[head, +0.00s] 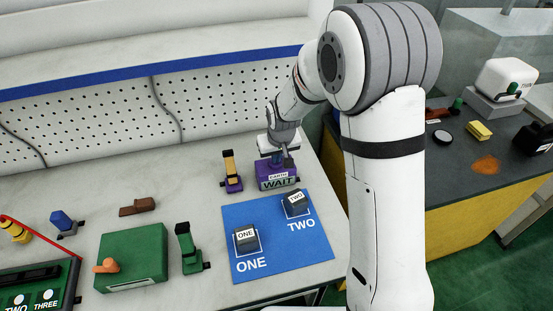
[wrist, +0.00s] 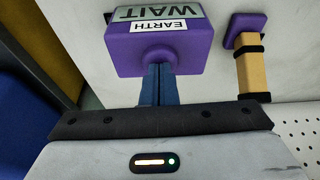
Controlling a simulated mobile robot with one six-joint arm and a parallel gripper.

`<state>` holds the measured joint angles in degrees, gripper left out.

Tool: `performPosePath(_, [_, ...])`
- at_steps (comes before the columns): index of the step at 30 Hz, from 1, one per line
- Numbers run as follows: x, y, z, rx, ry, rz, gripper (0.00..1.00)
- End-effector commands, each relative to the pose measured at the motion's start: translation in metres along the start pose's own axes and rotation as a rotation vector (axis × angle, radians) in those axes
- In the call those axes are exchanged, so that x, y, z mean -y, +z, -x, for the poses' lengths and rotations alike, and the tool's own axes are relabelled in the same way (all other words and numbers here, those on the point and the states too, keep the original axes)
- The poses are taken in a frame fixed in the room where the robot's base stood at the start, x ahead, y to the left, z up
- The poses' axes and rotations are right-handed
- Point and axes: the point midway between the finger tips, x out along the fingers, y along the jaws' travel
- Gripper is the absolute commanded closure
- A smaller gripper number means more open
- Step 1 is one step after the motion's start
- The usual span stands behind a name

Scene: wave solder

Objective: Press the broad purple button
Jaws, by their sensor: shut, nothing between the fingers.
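A purple box (head: 277,176) with WAIT and EARTH labels stands on the grey bench behind the blue mat. In the wrist view the box (wrist: 125,60) fills the upper middle, and a broad round purple button (wrist: 158,52) bulges from its near face. My gripper (head: 277,161) is above the box, pointing down. Its two blue fingers (wrist: 157,68) are shut together with nothing between them. Their tips meet the button in the wrist view; whether it is pressed in, I cannot tell.
A purple-based tan lever (head: 230,168) stands just left of the box. The blue mat (head: 275,262) in front holds grey blocks ONE (head: 246,240) and TWO (head: 296,203). A green box (head: 132,258) and a green lever (head: 188,250) stand further left. A perforated wall rises behind.

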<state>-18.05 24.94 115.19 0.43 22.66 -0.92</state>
Motion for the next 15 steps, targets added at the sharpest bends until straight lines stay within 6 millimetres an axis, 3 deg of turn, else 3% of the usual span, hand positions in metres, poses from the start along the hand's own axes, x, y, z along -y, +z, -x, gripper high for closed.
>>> performPosePath(15, [0.0,-0.013,0.041,0.0,0.0,0.0,1.0])
